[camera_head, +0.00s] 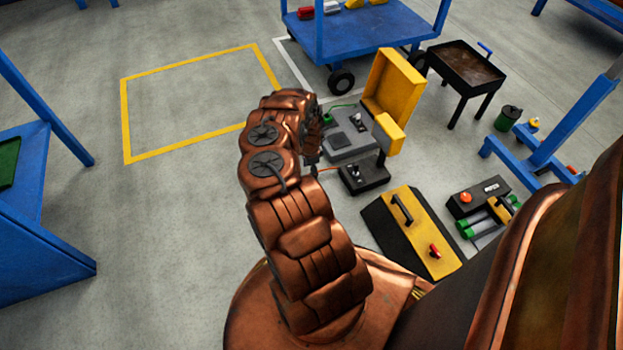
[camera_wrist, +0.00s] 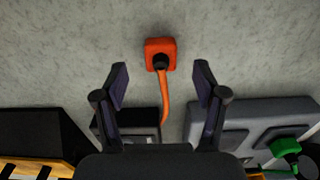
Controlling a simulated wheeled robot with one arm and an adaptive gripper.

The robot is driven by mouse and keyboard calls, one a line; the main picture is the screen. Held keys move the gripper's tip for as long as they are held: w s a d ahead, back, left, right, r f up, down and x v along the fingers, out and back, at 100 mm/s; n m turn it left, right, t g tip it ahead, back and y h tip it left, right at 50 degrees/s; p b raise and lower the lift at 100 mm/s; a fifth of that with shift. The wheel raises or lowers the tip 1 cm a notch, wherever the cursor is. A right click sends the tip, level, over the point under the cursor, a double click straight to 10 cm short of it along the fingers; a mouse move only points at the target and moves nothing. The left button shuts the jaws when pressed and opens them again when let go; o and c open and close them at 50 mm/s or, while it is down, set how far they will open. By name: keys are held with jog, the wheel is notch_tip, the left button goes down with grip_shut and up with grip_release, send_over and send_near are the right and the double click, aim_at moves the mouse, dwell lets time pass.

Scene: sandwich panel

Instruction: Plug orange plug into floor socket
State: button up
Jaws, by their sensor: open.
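My gripper (camera_wrist: 161,78) is open, with one finger to each side of the plug's line and the plug just beyond the fingertips, touching neither. In the head view my arm hides the plug and most of the gripper; the orange cable (camera_head: 329,169) shows beside the black box (camera_head: 364,176). I cannot tell which thing is the floor socket.
A grey panel unit (camera_head: 350,146) with a green cable (camera_head: 341,106) stands near a yellow panel (camera_head: 393,84). A green plug (camera_wrist: 285,147) sits on the grey unit (camera_wrist: 237,108). A yellow-black toolbox (camera_head: 420,235) is right of my arm.

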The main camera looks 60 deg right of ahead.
jog(key=f, duration=0.1)
jog(key=f+b, duration=0.1)
jog(key=f, duration=0.1)
jog(key=f+b, duration=0.1)
jog(key=f, duration=0.1)
jog(key=shift+s+d, duration=0.1)
jog(key=shift+d, duration=0.15)
jog(key=c, duration=1.2)
jog(key=shift+o, duration=0.2)
jog(key=shift+s+a+r+p, duration=0.15)
jog(key=shift+r+p, duration=0.35)
jog(key=shift+r, duration=0.5)
jog(key=shift+s+a+r+p, duration=0.15)
jog(key=shift+r+p, duration=0.3)
jog(key=shift+r, duration=0.5)
jog(key=s+a+p, duration=0.1)
jog(key=s+a, duration=0.2)
jog(key=s+a+p, duration=0.2)
jog(key=s+a, duration=0.1)
jog(key=s+a+r+p, duration=0.1)
jog(key=s+a, duration=0.2)
jog(key=a, duration=0.1)
jog(key=shift+r, duration=0.1)
jog(key=shift+s+a+p, duration=0.4)
jog(key=shift+s+a, duration=0.1)
jog(key=shift+a, duration=0.25)
